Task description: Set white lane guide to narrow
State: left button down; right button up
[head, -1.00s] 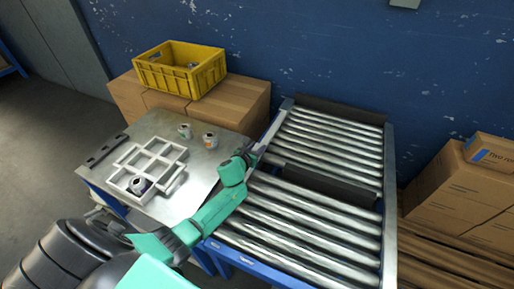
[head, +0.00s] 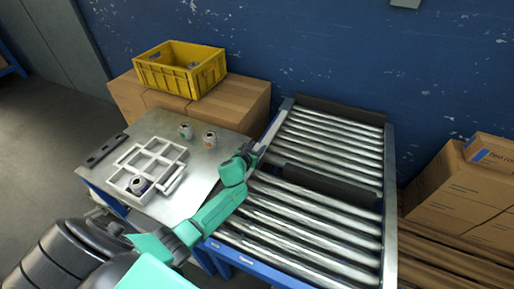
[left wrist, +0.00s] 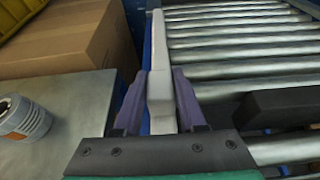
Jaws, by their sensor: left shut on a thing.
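The white lane guide (left wrist: 160,45) is a long pale bar running along the left side of the roller conveyor. In the left wrist view it lies between the two purple-grey fingers of my left gripper (left wrist: 157,85), which is shut on it. In the head view my left gripper (head: 252,154) is at the conveyor's left edge, and the arm hides part of the guide. My right gripper is not in view.
The roller conveyor (head: 310,205) is empty, with a dark crossbar (head: 325,183) across its middle. Left of it, a metal table (head: 165,125) carries a white divided frame (head: 165,178) and a few cans (head: 209,140). A yellow crate (head: 180,75) sits on cartons behind.

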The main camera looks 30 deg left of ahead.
pick_arm(q)
jog(key=d, duration=0.4)
jog(key=d+b, duration=0.1)
jog(key=d, duration=0.4)
jog(key=shift+w+d+f, duration=0.1)
jog(key=shift+w+d, duration=0.05)
jog(key=shift+w, duration=0.05)
jog(key=c, duration=0.6)
grip_release()
jog(key=shift+o, duration=0.6)
jog(key=shift+d, duration=0.1)
